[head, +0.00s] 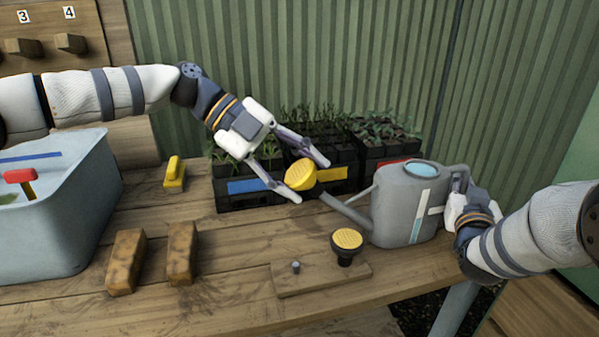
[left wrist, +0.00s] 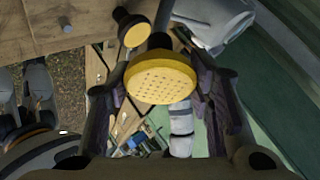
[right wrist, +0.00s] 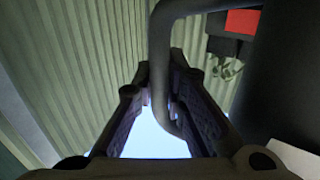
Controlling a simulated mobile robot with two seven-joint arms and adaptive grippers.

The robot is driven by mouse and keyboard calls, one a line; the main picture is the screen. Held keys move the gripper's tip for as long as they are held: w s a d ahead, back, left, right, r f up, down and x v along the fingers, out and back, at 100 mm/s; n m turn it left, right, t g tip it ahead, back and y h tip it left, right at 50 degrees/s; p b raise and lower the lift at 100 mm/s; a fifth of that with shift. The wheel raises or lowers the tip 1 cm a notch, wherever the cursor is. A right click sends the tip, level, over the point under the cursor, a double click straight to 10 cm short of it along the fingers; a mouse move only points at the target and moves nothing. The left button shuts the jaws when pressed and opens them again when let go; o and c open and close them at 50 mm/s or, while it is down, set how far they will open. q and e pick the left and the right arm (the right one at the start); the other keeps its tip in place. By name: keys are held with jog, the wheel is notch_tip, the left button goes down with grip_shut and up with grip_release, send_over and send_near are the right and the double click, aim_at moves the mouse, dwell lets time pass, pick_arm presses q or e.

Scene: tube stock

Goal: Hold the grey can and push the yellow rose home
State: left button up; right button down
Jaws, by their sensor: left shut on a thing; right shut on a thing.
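The grey watering can (head: 405,208) stands upright on the wooden bench. Its spout points left and up. My right gripper (head: 452,200) is shut on the can's handle at the right side; the dark handle (right wrist: 165,60) runs between its fingers in the right wrist view. My left gripper (head: 308,178) is shut on the yellow rose (head: 301,175), which is at the spout's tip. The rose's perforated yellow face (left wrist: 162,80) fills the middle of the left wrist view. Whether the rose touches the spout or sits on it, I cannot tell.
A second rose (head: 347,240) with a black neck stands on a wooden board (head: 320,278) in front of the can. Black seedling trays (head: 330,172) stand behind. Two brown blocks (head: 181,252), a yellow-handled brush (head: 174,175) and a grey tub (head: 60,215) are at left.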

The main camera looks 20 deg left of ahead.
pick_arm(q)
jog(key=shift+w+d+f, duration=0.2)
jog(key=shift+d+f, duration=0.05)
jog(key=shift+f, duration=0.15)
dwell(0.4)
jog(key=o, duration=1.1)
jog(key=v, duration=1.2)
pick_arm(e)
jog(key=c, duration=1.6)
grip_release()
jog(key=shift+o, duration=0.2)
